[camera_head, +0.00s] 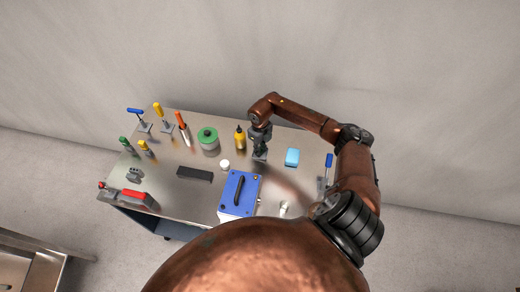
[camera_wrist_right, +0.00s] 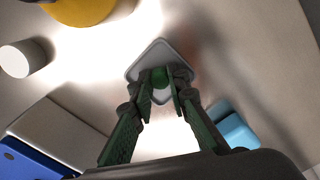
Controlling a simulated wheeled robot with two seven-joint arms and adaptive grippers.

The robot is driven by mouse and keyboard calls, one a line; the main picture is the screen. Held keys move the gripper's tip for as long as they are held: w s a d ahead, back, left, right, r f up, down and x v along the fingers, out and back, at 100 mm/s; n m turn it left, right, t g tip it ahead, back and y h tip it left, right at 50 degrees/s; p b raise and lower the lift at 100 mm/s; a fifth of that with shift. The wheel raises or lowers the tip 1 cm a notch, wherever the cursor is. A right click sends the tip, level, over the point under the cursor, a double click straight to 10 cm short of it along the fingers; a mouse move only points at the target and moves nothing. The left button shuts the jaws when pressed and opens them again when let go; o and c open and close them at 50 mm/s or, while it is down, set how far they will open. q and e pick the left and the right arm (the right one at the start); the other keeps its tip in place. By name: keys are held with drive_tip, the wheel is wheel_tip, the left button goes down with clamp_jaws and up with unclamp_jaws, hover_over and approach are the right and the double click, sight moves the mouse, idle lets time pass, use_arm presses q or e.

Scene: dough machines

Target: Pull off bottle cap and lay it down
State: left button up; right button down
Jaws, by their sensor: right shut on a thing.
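My right gripper (camera_head: 259,148) is above the back middle of the metal table. In the right wrist view its two green fingers (camera_wrist_right: 160,92) are closed in on a small green round piece, which looks like the bottle cap (camera_wrist_right: 159,76). A light grey square-shaped body (camera_wrist_right: 150,57), seen from above, lies right behind and below the fingertips. I cannot tell whether the cap still sits on this body or is apart from it. In the head view the gripper hides most of both. My left gripper is not in view.
A yellow bottle (camera_head: 240,139) stands just left of the right gripper. A light blue block (camera_head: 292,156) is to its right. A blue box with a handle (camera_head: 240,191) and a white cylinder (camera_head: 225,165) are nearer the front. A green-lidded jar (camera_head: 208,137) stands further left.

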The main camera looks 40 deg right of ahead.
drive_tip(key=c, duration=1.8)
unclamp_jaws()
drive_tip(key=shift+o, duration=0.2)
wheel_tip(320, 180, up, 12)
